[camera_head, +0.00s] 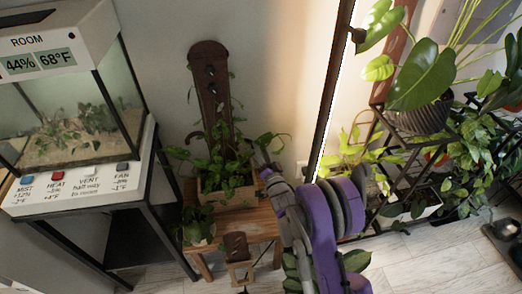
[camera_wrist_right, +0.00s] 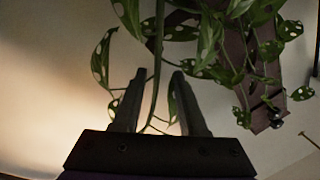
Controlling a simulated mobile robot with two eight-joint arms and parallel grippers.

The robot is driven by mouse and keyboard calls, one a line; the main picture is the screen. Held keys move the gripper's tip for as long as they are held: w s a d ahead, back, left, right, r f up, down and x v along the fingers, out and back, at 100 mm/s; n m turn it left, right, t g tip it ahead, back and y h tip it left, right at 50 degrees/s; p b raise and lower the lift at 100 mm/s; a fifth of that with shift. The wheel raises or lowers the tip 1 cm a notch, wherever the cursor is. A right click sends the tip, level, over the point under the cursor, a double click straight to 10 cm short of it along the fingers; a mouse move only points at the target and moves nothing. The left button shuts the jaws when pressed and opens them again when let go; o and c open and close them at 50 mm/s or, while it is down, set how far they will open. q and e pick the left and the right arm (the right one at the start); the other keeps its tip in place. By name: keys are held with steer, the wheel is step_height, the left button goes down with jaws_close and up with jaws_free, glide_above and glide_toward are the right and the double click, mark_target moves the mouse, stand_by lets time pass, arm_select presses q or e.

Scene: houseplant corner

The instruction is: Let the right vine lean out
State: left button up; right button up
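A dark brown board with knobs (camera_head: 210,85) rises from a wooden planter box (camera_head: 232,193). Leafy vines (camera_head: 226,152) climb its lower part and trail to both sides. My right gripper (camera_head: 264,168) reaches in at the right side of the plant, beside the leaves there. In the right wrist view its two fingers (camera_wrist_right: 158,76) are apart, and a thin green vine stem (camera_wrist_right: 158,45) runs down between them. I cannot tell whether either finger touches the stem. Spotted leaves (camera_wrist_right: 185,32) and the board (camera_wrist_right: 262,75) show beyond. My left gripper is out of view.
The planter stands on a small wooden table (camera_head: 262,226), with a small wooden stand (camera_head: 237,256) in front. A terrarium (camera_head: 75,115) on a black-framed stand is at left. A black plant rack (camera_head: 398,150) with several plants stands at right, beyond a dark upright post (camera_head: 333,90).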

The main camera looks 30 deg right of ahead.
steer(key=shift+s, duration=0.1)
steer(key=s+a+f, duration=0.1)
steer(key=s, duration=0.9)
steer(key=shift+s+f, duration=0.25)
steer(key=shift+w+a+r, duration=0.1)
steer(key=shift+a, duration=0.05)
